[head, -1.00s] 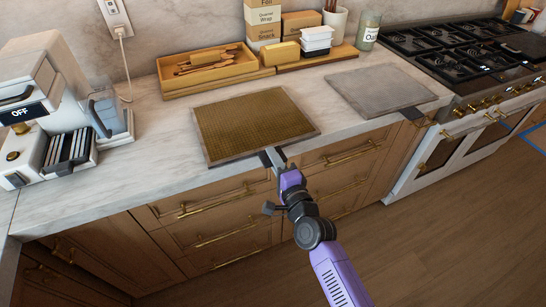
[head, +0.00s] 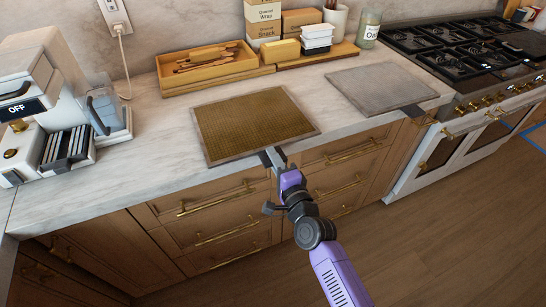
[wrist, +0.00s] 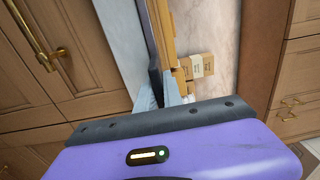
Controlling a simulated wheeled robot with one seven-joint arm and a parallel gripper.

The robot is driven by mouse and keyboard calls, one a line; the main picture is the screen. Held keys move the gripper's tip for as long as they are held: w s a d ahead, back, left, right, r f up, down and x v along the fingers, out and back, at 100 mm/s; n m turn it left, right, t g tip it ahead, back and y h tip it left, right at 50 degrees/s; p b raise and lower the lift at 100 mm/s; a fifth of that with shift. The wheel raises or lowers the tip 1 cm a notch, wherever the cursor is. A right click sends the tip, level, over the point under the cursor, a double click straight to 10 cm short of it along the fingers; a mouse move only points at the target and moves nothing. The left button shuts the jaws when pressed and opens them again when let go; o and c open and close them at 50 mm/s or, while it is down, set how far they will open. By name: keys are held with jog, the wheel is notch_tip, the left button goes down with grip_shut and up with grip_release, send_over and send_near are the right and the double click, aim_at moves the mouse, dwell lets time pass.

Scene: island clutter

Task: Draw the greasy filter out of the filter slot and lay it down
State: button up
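The greasy filter (head: 255,125), a brown mesh panel with a thin frame, lies flat on or very close to the counter. Its dark front tab (head: 266,159) reaches over the counter's front edge. My gripper (head: 277,157) is at this tab in the head view. In the wrist view my gripper's pale fingers (wrist: 158,94) sit close together on both sides of the filter's dark edge (wrist: 152,45) and look shut on it. The fingers hide part of the tab. I cannot make out a filter slot.
A grey panel (head: 380,88) with a dark tab lies to the right, before the stove (head: 465,60). A wooden tray (head: 208,72) with utensils and a board with boxes (head: 300,22) stand behind. A coffee machine (head: 40,95) is left. Bare counter (head: 150,165) lies between.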

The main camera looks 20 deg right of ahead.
jog(key=shift+o, duration=0.2)
jog(key=shift+f+b, duration=0.35)
dwell(0.7)
jog(key=o, duration=0.6)
jog(key=shift+o, duration=0.2)
jog(key=s, duration=0.8)
dwell(0.8)
dwell(0.3)
